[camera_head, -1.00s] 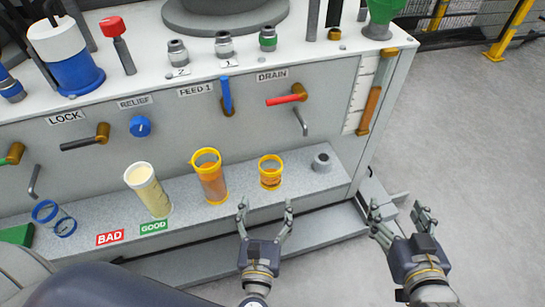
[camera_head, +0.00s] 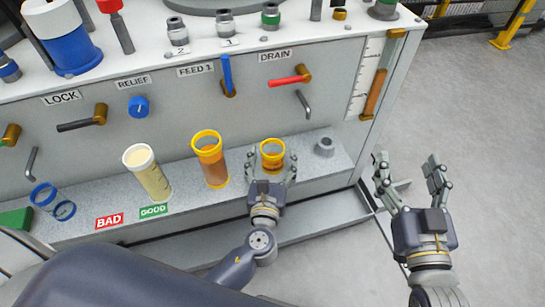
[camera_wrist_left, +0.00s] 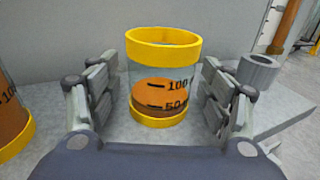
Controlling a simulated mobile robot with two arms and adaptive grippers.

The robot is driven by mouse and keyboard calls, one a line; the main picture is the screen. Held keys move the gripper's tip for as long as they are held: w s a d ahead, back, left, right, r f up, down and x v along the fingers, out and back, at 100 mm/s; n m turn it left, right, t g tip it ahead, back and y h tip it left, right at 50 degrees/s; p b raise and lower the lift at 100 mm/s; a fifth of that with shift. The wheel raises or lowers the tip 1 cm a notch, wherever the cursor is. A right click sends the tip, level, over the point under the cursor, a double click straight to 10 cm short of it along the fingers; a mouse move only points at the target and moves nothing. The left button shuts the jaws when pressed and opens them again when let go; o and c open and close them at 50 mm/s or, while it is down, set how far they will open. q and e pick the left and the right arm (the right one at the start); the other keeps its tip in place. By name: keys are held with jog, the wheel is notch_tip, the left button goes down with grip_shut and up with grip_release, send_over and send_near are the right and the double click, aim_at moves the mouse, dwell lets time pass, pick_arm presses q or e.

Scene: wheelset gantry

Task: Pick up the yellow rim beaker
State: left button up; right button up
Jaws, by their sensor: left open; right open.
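The yellow rim beaker (camera_head: 272,150) stands upright on the shelf, clear-walled, with a yellow rim and base, orange-brown contents and black marks. In the left wrist view the beaker (camera_wrist_left: 163,80) stands between the open fingers of my left gripper (camera_wrist_left: 160,100), with a visible gap at each side. In the head view my left gripper (camera_head: 271,170) is open at the shelf's front, its fingers on either side of the beaker. My right gripper (camera_head: 411,175) is open and empty, over the floor to the right of the cabinet.
A taller yellow-rimmed container (camera_head: 210,160) stands just left of the beaker. A cream container (camera_head: 148,175) is further left, near the BAD (camera_head: 109,220) and GOOD (camera_head: 153,211) labels. A grey round fitting (camera_head: 324,147) is close on the right. The DRAIN handle (camera_head: 290,78) is above.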

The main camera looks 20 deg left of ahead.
pick_arm(q)
jog(key=shift+w, duration=0.15)
jog(key=c, duration=1.2)
